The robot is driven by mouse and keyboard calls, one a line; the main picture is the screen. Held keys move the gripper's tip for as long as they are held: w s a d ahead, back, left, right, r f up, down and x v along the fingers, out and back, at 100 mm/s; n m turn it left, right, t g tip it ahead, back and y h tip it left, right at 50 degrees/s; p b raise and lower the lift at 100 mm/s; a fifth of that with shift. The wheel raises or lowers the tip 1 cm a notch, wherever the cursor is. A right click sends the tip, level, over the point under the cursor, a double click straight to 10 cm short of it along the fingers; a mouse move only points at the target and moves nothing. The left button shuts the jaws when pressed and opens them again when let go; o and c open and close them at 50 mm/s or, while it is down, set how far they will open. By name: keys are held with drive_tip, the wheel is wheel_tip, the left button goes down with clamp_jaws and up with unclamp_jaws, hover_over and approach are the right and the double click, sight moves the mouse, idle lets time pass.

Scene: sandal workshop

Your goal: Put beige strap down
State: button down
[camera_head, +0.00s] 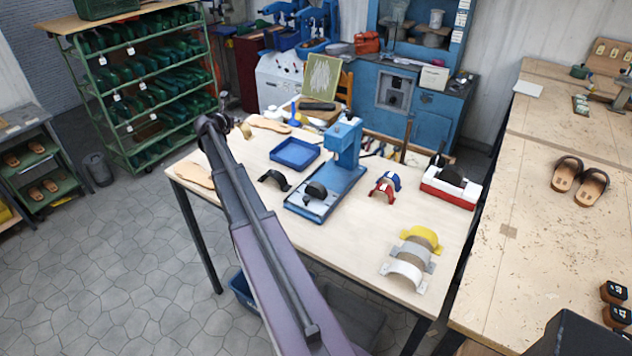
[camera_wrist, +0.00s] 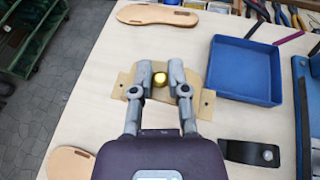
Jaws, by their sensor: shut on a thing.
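The beige strap (camera_wrist: 207,105) lies between and beyond my fingertips in the wrist view, with its flat end tabs showing on both sides. A small part of it (camera_head: 246,131) shows in the head view. My gripper (camera_wrist: 161,72) is shut on it, with a round brass-coloured piece between the fingers. In the head view my gripper (camera_head: 214,122) is over the far left part of the light wooden table (camera_head: 345,242). The strap is left of the blue tray (camera_wrist: 245,97), between two tan soles. I cannot tell whether it touches the tabletop.
One sole (camera_wrist: 155,15) lies beyond the strap, another (camera_wrist: 70,164) nearer left. A black strap (camera_wrist: 250,152) lies below the tray. A blue press (camera_head: 346,145) stands mid-table. Red and blue straps (camera_head: 384,188) and yellow, grey and white straps (camera_head: 424,237) lie to the right.

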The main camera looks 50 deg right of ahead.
drive_tip(key=shift+s+d, duration=0.15)
drive_tip(key=shift+d, duration=0.1)
drive_tip(key=shift+d+f+b, duration=0.1)
drive_tip(key=shift+f+b, duration=0.2)
drive_tip(key=shift+f, duration=0.05)
drive_tip(key=shift+w+f+b, duration=0.2)
drive_tip(key=shift+f+b, duration=0.85)
drive_tip(key=b, duration=0.6)
hover_over(245, 161)
wheel_tip(245, 161, down, 6)
drive_tip(key=shift+f, duration=0.15)
drive_tip(key=shift+f+b, duration=1.85)
drive_tip(key=shift+b, duration=0.2)
drive_tip(key=shift+f, duration=0.15)
